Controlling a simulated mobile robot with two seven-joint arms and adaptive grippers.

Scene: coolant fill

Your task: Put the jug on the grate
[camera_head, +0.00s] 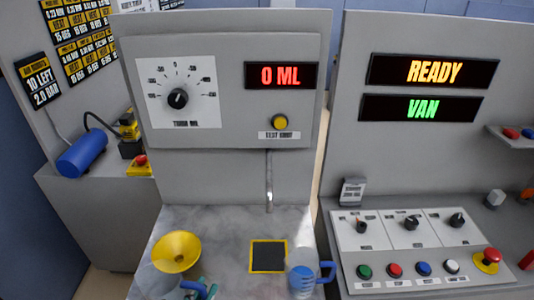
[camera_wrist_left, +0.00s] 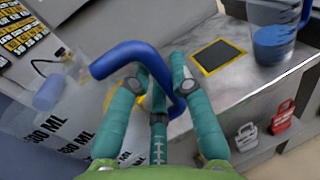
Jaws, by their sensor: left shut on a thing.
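My left gripper (camera_head: 206,291) is shut on the blue handle of a clear jug (camera_head: 178,292) at the bottom edge of the head view. In the left wrist view the green fingers (camera_wrist_left: 160,100) close around this blue handle (camera_wrist_left: 128,55); large ML marks show at the lower left. The jug's body is partly cut off, and I cannot tell its contents. The grate (camera_head: 268,257), a dark square with a yellow border, is bare and lies to the right of the gripper. It also shows in the left wrist view (camera_wrist_left: 219,54). My right gripper is not in view.
A second clear jug (camera_head: 301,277) with blue liquid and a blue handle stands close to the right of the grate. A yellow funnel (camera_head: 176,250) is left of the grate. A thin metal spout (camera_head: 269,185) hangs behind it. A button panel (camera_head: 412,245) stands at right.

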